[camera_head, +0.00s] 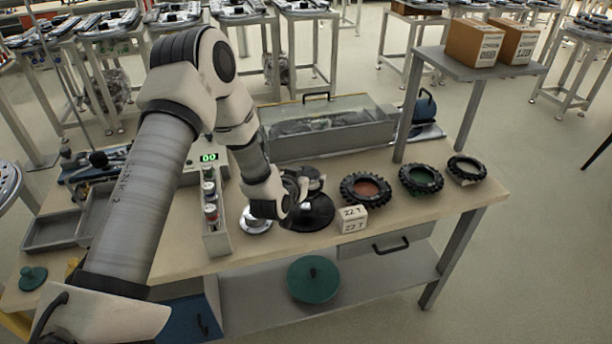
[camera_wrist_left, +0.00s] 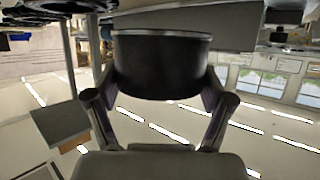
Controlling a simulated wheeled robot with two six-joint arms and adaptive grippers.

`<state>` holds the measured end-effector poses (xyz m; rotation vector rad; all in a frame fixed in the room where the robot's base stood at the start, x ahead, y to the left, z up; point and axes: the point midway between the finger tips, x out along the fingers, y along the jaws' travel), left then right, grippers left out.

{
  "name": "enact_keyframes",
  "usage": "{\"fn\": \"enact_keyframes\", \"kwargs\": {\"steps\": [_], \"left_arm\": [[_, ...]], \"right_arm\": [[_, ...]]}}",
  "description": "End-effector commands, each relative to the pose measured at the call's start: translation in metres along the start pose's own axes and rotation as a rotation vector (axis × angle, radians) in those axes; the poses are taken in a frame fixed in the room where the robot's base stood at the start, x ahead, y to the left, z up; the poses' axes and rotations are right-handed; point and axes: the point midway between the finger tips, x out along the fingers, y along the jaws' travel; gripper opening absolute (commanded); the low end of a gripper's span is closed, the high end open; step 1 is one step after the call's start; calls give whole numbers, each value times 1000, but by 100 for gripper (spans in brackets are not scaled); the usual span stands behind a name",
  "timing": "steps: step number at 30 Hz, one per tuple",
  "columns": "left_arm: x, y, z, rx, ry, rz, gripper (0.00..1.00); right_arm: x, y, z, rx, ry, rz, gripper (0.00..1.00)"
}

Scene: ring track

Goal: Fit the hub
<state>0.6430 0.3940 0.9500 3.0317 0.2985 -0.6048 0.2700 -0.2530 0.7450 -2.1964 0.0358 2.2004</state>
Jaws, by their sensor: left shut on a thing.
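My left gripper (camera_head: 297,192) is over the front middle of the workbench. In the left wrist view its two fingers (camera_wrist_left: 160,88) are closed on the sides of a dark, short cylinder with a pale metal rim, which looks like the hub (camera_wrist_left: 160,62). In the head view the gripper partly hides this part, just above or at a black round stand (camera_head: 315,218). I cannot tell whether the two touch. Toothed black rings with a red centre (camera_head: 368,188), a green centre (camera_head: 421,178) and a pale centre (camera_head: 466,169) lie to the right. My right gripper is not in view.
A white block marked "22 T" (camera_head: 352,219) stands close right of the stand. A silver disc (camera_head: 255,222) and a narrow rack (camera_head: 215,225) are left. A clear-walled bin (camera_head: 330,145) stands behind. A raised shelf (camera_head: 470,66) carries cardboard boxes (camera_head: 473,45).

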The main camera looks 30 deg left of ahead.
Motion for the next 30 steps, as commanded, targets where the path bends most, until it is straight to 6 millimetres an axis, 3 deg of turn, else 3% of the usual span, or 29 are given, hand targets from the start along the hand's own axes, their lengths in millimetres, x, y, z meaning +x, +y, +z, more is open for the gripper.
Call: {"fn": "enact_keyframes", "kwargs": {"steps": [16,30], "left_arm": [[20,1,48,0,3,0,15],[22,1,51,0,3,0,15]], "right_arm": [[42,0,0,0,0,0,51],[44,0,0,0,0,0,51]]}}
